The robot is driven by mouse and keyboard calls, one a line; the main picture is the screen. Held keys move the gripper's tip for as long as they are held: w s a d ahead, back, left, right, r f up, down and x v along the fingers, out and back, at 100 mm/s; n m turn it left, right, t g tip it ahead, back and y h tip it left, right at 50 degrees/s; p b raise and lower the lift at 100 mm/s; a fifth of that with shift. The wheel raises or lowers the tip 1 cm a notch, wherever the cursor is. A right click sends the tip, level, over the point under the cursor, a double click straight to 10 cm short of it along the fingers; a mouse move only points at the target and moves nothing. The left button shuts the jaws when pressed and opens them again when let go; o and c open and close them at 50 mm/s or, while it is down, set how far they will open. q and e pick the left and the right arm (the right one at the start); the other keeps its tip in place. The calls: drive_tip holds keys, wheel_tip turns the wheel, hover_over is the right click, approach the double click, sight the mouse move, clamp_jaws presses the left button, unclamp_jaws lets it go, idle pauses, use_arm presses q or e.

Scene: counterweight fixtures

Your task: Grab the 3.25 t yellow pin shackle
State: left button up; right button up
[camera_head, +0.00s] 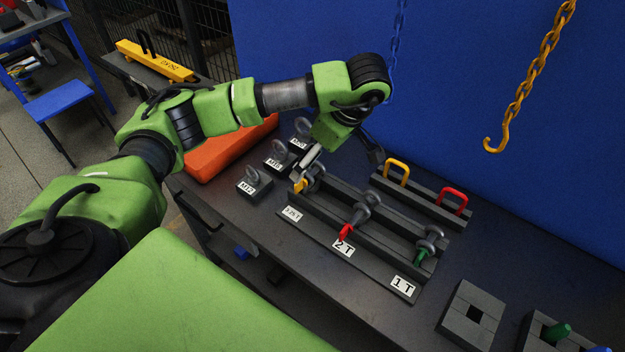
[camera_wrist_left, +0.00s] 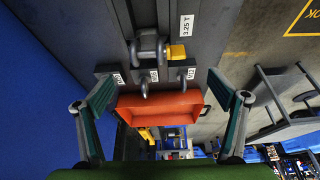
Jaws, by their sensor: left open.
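The 3.25 t shackle (camera_head: 313,178) is a grey bow with a yellow pin (camera_head: 299,186), at the left end of the dark rack behind the 3.25 T label (camera_head: 292,214). The left wrist view also shows the shackle (camera_wrist_left: 148,46), its yellow pin (camera_wrist_left: 177,52) and the label (camera_wrist_left: 186,25). My left gripper (camera_head: 341,160) is open and empty, close to the shackle's upper side in the head view. In the left wrist view the gripper's fingers (camera_wrist_left: 161,80) are spread wide, with the shackle above the gap and apart from both. My right gripper does not show.
The rack also holds a red-pin 2 T shackle (camera_head: 362,210) and a green-pin 1 T shackle (camera_head: 429,243). Labelled eye bolts (camera_head: 256,184) and an orange bin (camera_head: 232,150) stand left. A yellow hook on a chain (camera_head: 524,85) hangs at the right.

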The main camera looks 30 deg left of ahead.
sight(308, 172)
use_arm(q)
drive_tip(key=x, duration=0.2)
drive_tip(key=shift+a+f, duration=0.1)
drive_tip(key=shift+f, duration=0.15)
drive_tip(key=shift+f+p, duration=0.2)
drive_tip(key=shift+p, duration=0.1)
drive_tip(key=p+x, duration=0.2)
drive_tip(key=x, duration=0.2)
drive_tip(key=shift+w+a+f, duration=0.15)
drive_tip(key=shift+f, duration=0.25)
drive_tip(key=c, duration=1.5)
